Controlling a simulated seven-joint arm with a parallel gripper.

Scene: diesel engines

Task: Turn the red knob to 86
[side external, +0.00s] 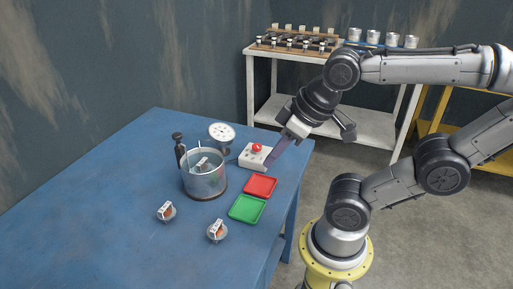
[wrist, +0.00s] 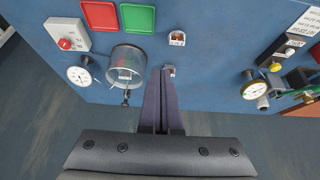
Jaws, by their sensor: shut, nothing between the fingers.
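The red knob (side external: 257,147) sits on a white box (side external: 247,162) at the back right part of the blue table. In the wrist view the red knob (wrist: 65,44) and its white box (wrist: 75,28) are at the upper left; scale marks are too small to read. My gripper (side external: 269,166) is just right of the box in the side view, apparently above the table. In the wrist view my gripper (wrist: 160,74) has its long dark fingers together, with nothing between them, and is well right of the knob. No contact with the knob shows.
A round gauge (side external: 222,131) stands left of the box, behind a metal pot (side external: 205,186). A red tray (side external: 260,187) and green tray (side external: 246,208) lie in front. Small pistons (side external: 166,211) lie on the open blue table (side external: 110,190). More devices (wrist: 275,67) show at the wrist view's right.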

